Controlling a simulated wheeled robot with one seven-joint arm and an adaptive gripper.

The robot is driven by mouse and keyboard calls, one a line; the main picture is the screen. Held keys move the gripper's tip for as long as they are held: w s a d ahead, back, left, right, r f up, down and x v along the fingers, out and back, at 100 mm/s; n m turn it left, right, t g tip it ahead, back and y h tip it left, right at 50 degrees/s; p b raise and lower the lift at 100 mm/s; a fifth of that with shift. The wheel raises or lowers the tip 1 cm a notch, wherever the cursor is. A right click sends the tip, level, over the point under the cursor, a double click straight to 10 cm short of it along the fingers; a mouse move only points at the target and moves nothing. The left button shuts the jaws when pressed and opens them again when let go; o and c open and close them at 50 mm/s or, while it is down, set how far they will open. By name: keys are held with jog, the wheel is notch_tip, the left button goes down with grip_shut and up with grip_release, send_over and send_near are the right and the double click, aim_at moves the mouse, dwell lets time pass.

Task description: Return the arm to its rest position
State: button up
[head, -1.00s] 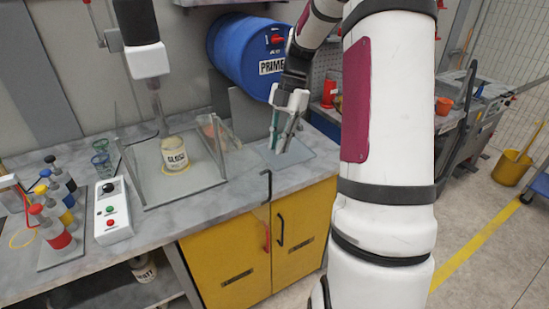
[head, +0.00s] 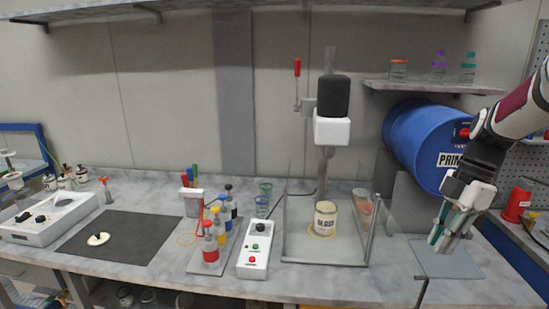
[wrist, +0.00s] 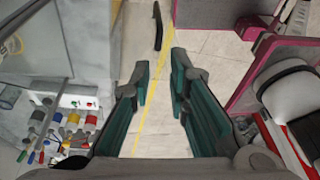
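My arm reaches in from the right edge of the head view, with my gripper (head: 443,240) pointing down over a grey plate (head: 446,262) at the right end of the bench. In the wrist view my gripper (wrist: 160,70) has its two teal-padded fingers apart, with only floor showing between them. It is open and holds nothing. I cannot tell the exact height of the fingertips above the plate.
A control box (head: 256,249) and several bottles stand further left. A shelf (head: 430,87) hangs above the drum.

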jog(key=s+a+r+m+t+h, duration=0.1)
jog(key=s+a+r+m+h, duration=0.1)
jog(key=s+a+r+m, duration=0.3)
jog(key=s+a+r+m+t+h, duration=0.1)
jog(key=a+r+m, duration=0.2)
jog(key=a, duration=0.4)
jog(key=s+a+m+t, duration=0.4)
jog(key=s+a+m, duration=0.4)
jog(key=s+m, duration=0.2)
jog(key=shift+s+r, duration=0.25)
